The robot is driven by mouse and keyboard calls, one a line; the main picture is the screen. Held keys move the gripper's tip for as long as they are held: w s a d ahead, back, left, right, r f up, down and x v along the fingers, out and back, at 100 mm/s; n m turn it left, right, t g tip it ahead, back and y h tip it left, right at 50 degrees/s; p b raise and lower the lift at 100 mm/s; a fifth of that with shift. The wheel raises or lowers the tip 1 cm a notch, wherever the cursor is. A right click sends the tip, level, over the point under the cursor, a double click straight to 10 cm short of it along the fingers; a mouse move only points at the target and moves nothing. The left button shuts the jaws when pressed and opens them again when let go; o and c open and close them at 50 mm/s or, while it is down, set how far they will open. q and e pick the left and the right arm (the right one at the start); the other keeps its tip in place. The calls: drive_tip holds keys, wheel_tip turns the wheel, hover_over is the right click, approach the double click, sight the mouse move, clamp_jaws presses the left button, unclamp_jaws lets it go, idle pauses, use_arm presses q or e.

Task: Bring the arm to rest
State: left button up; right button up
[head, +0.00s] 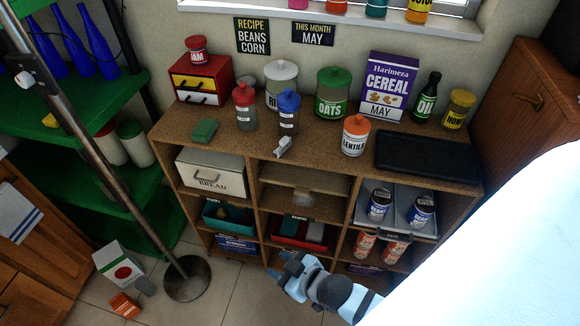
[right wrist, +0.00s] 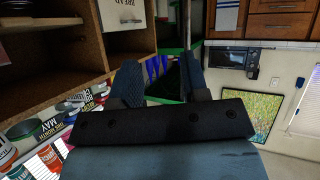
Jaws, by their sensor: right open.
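My right gripper (head: 283,266) is in front of the lower middle of the shelf unit (head: 340,170) in the head view, its fingers toward the left. In the right wrist view its two dark fingers (right wrist: 160,82) stand apart with nothing between them, so it is open and empty. My right forearm runs off to the lower right. In the right wrist view the unit's shelves are close on the left side. I cannot tell whether the arm touches the unit. My left gripper is in neither view.
Jars, a cereal box (head: 388,87) and a black tray (head: 428,158) stand on the unit's top. Cans (head: 379,205) fill the right compartments. A metal pole (head: 95,150) stands at left. A carton (head: 118,264) is on the floor. A bright white shape hides the lower right.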

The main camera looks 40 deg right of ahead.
drive_tip(key=s+f+m, duration=0.1)
drive_tip(key=s+f+g, duration=0.1)
drive_tip(key=shift+s+d+m, duration=0.3)
drive_tip(key=shift+s+m, duration=0.1)
wheel_tip(320, 180, up, 11)
drive_tip(key=p, duration=1.1)
drive_tip(key=shift+d+f, duration=0.2)
